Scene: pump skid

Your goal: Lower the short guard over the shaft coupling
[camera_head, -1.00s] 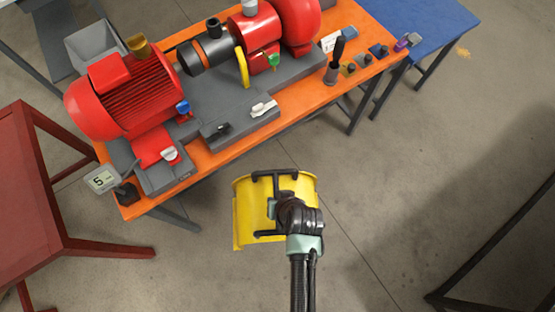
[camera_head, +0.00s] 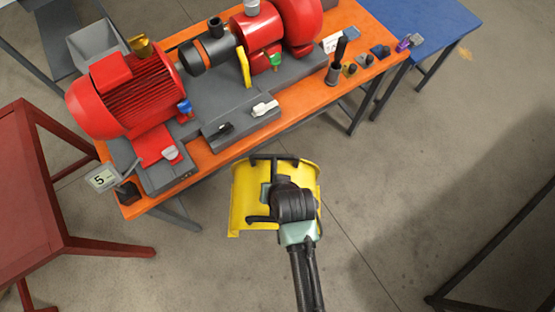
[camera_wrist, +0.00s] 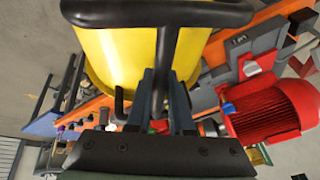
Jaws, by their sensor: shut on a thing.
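The yellow curved guard (camera_head: 240,200) with a black handle frame hangs in front of the bench, over the floor. My gripper (camera_head: 272,190) is shut on its black handle. In the wrist view the guard (camera_wrist: 115,55) fills the upper left, and my gripper (camera_wrist: 165,95) closes on the black bar. The shaft coupling lies on the pump skid (camera_head: 225,95), between the red motor (camera_head: 125,90) and the red pump (camera_head: 258,25). A black cylinder (camera_head: 207,55) and a yellow upright piece (camera_head: 243,67) show there; I cannot tell which part is the coupling.
The orange bench (camera_head: 205,155) carries the skid, with a grey hopper (camera_head: 95,42) behind the motor. A dark holder with a black handle (camera_head: 335,68) and small clamps stand at its right end. A red table (camera_head: 35,180) stands left, a blue one (camera_head: 425,25) right.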

